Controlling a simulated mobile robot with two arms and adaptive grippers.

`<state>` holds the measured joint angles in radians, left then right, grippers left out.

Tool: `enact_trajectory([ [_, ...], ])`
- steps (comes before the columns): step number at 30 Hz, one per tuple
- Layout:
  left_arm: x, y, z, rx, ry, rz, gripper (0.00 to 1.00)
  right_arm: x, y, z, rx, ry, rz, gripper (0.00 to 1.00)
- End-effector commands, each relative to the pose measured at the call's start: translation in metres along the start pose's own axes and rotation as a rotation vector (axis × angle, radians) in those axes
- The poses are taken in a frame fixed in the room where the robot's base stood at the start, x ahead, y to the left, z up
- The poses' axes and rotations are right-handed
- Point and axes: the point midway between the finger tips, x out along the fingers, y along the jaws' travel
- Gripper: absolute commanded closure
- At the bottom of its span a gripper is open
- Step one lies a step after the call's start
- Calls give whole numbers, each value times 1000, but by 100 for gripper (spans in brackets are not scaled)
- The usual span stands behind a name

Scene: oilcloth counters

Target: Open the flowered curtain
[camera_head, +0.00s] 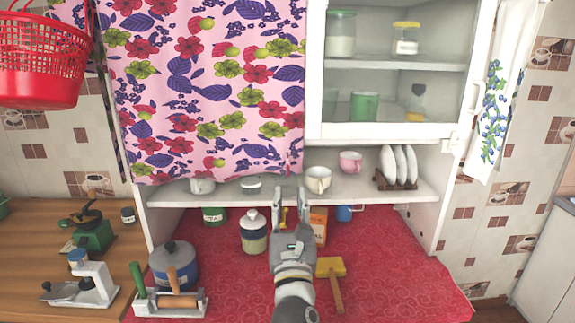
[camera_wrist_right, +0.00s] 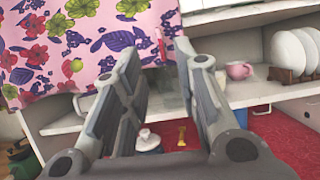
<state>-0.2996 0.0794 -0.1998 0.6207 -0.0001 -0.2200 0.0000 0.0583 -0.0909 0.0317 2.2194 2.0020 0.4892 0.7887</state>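The flowered curtain (camera_head: 205,85) is pink with red, purple and green flowers and hangs over the left part of the white cabinet. It also fills the upper left of the right wrist view (camera_wrist_right: 70,40). My right gripper (camera_head: 291,195) is in front of the shelf, just below the curtain's lower right corner. In the right wrist view its two fingers (camera_wrist_right: 158,75) are spread apart with nothing seen between them, and the curtain's right edge shows behind them. I cannot tell the exact distance to the cloth. My left gripper is not in view.
A glass-fronted cabinet (camera_head: 394,130) stands right of the curtain. Cups, including a white one (camera_head: 318,180), and a plate rack (camera_head: 396,184) are on the open shelf. A red basket (camera_head: 40,60) hangs left.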

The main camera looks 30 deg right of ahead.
Motion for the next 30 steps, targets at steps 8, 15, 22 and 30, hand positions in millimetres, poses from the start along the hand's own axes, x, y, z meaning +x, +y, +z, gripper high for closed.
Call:
enact_trajectory([
  [8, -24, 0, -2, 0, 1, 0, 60, 52, 0, 5, -6, -4, 0, 71],
  [15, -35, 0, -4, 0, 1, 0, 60, 89, 1, 2, -6, -2, 1, 71],
  [22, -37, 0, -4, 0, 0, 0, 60, 101, 0, 1, -6, -3, 2, 71],
  [30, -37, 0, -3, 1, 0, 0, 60, 101, 1, 0, -7, -3, 2, 77],
])
